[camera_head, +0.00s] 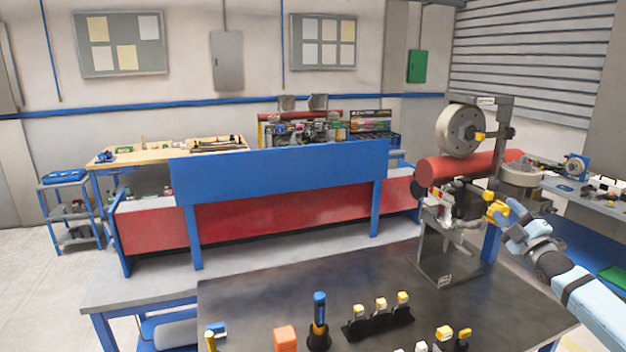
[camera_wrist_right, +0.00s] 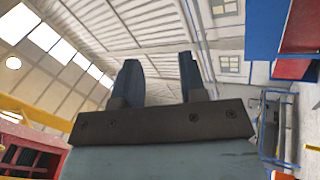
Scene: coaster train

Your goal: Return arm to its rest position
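My right arm (camera_head: 590,295) comes in from the lower right in the head view. Its gripper (camera_head: 510,216) is raised beside the machine with the red cylinder, near a yellow part (camera_head: 496,211) of it. I cannot tell from the head view whether they touch. In the right wrist view the two dark fingers (camera_wrist_right: 158,62) stand apart with nothing between them. Behind them are the roof and windows. My left gripper is in neither view.
The machine (camera_head: 452,240) stands at the right of a dark table (camera_head: 270,305). A blue-handled tool (camera_head: 319,312), an orange block (camera_head: 285,338) and several yellow-topped pieces (camera_head: 380,305) stand along the table's front. A blue panel (camera_head: 280,185) is behind.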

